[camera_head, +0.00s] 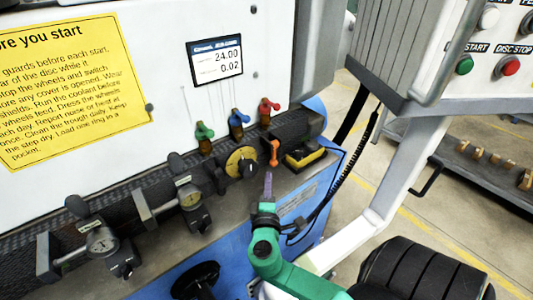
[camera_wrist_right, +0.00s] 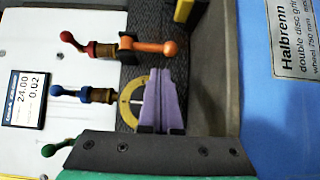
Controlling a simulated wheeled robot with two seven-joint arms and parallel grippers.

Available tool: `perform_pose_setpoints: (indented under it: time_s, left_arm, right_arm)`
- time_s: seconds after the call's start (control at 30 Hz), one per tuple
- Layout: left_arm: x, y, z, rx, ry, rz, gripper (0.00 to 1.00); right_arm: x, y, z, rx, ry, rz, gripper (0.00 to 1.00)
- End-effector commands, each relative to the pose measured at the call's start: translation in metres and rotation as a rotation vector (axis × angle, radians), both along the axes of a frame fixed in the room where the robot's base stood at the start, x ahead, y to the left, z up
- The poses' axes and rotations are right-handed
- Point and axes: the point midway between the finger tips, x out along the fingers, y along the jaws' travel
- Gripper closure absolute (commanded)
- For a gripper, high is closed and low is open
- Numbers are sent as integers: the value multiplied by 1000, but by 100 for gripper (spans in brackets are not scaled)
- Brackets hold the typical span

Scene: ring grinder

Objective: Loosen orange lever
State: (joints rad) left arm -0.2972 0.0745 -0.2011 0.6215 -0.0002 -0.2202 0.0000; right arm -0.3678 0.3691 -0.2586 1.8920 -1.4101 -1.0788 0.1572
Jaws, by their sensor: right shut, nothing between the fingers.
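The orange lever (camera_head: 274,152) stands on the dark bar at the right end of the machine, just beyond my right gripper in the head view. In the right wrist view the orange lever (camera_wrist_right: 148,47) lies sideways, with its ball end to the right. My right gripper (camera_head: 268,177) is shut and empty, its purple fingers pointing at the lever. In the wrist view the fingertips of my right gripper (camera_wrist_right: 160,72) sit just below the lever's ball end with a small gap; contact does not show. My left gripper is out of view.
Close by are a red-handled valve (camera_head: 268,108), a blue one (camera_head: 238,118), a green one (camera_head: 203,134) and a yellow dial (camera_head: 241,161). A yellow-and-black block (camera_head: 305,156) sits right of the lever. Gauges (camera_head: 103,240) line the bar at left.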

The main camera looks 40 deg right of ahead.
Motion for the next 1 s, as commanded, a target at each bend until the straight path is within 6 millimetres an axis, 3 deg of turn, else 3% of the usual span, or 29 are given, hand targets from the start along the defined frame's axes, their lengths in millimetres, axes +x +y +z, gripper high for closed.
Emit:
perform_pose_setpoints:
  time_s: [0.23, 0.7, 1.0]
  left_arm:
    - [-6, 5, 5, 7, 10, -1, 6]
    - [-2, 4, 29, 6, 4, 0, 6]
    - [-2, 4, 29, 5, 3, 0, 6]
  right_arm:
    - [9, -7, 2, -1, 1, 1, 100]
    - [72, -62, 0, 1, 2, 1, 100]
    - [76, -66, -2, 2, 2, 1, 100]
